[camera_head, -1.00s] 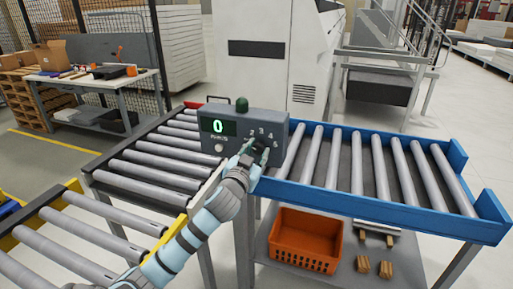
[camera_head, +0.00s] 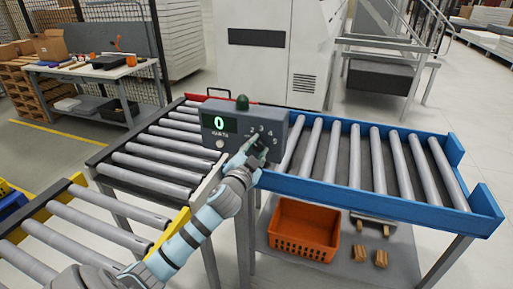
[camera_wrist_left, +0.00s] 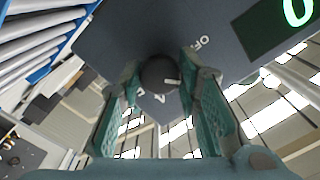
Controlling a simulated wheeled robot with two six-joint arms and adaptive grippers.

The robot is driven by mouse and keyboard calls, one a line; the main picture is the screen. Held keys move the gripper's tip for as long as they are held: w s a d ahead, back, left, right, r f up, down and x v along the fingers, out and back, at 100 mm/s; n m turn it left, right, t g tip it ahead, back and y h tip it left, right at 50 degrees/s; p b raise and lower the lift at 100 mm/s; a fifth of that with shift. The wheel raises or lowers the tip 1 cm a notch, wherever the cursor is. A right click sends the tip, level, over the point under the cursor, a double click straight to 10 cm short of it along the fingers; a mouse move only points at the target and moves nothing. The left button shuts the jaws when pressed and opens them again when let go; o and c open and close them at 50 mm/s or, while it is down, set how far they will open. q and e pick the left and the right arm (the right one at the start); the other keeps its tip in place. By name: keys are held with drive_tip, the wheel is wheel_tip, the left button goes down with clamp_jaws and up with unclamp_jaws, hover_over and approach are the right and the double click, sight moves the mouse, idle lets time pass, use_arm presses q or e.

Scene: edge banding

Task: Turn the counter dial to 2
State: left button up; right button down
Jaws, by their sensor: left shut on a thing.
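The grey counter box (camera_head: 275,120) stands at the conveyor with a green lit display (camera_head: 219,122) reading 0. Its dial is mostly hidden by my left gripper (camera_head: 257,145) in the head view. In the left wrist view the round dark dial (camera_wrist_left: 158,75) sits between the fingers of the left gripper (camera_wrist_left: 160,80), which is shut on it. A white pointer line on the dial points toward the right. "OF" lettering (camera_wrist_left: 200,42) shows above right of it; other marks are partly hidden. My right gripper is not in view.
A green dome (camera_head: 242,102) tops the box and a pale button (camera_head: 220,144) sits below the display. An orange crate (camera_head: 305,230) and wood blocks (camera_head: 381,258) are on the shelf below.

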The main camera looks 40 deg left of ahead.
use_arm(q)
drive_tip(key=o, duration=1.1)
drive_tip(key=shift+o, duration=0.2)
drive_tip(key=shift+s+d, duration=0.1)
drive_tip(key=shift+s, duration=0.05)
drive_tip(key=v, duration=1.2)
